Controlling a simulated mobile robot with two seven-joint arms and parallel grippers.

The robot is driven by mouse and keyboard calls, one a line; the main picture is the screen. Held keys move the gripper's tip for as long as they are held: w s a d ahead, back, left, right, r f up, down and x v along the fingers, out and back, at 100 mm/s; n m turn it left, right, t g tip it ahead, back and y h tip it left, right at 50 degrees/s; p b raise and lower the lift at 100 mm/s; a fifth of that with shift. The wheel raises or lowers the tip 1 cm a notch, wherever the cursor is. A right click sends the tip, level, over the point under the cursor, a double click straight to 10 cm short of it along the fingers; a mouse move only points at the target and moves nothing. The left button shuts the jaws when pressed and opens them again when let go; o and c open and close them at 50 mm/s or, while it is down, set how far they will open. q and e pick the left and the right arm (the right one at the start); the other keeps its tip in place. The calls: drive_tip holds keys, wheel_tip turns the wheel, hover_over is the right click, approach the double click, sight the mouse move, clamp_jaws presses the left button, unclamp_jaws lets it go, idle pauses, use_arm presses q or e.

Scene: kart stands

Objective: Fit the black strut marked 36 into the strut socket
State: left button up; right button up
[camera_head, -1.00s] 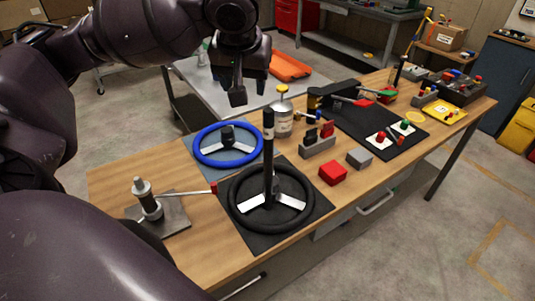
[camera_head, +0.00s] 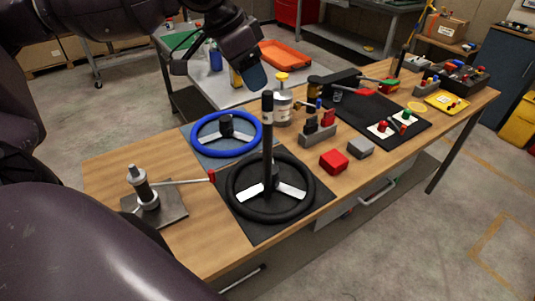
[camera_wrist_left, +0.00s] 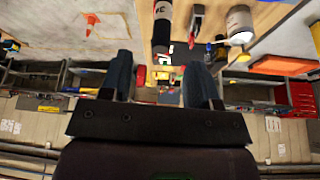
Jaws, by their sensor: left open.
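The black strut (camera_head: 268,150) stands upright over the middle of the black steering wheel (camera_head: 233,192), with a pale label near its top. Its foot meets the wheel's hub area; I cannot tell how it sits there, nor which part is the strut socket. In the left wrist view a dark cylinder with a white label (camera_wrist_left: 162,25), apparently the strut's top, shows beyond the fingers. My left gripper (camera_head: 217,72) is open and empty, above and behind the strut, apart from it. Its two fingers (camera_wrist_left: 159,78) are spread in the wrist view. My right gripper is not seen.
A blue wheel (camera_head: 258,140) lies behind the black one. A grey post on a plate (camera_head: 172,216) with a red-tipped lever stands left. A can (camera_head: 283,111), red block (camera_head: 333,162) and grey block (camera_head: 360,148) stand right. The table's front right edge is clear.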

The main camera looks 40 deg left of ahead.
sight(268, 106)
use_arm(q)
drive_tip(key=x, duration=0.4)
drive_tip(key=shift+f, duration=0.1)
drive_tip(key=shift+b+x, duration=0.45)
drive_tip(key=shift+x, duration=2.25)
drive_tip(key=shift+w+a, duration=0.1)
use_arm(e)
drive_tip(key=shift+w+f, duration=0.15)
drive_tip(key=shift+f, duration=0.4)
use_arm(q)
drive_tip(key=shift+c, duration=0.5)
drive_tip(key=c, duration=0.7)
clamp_jaws()
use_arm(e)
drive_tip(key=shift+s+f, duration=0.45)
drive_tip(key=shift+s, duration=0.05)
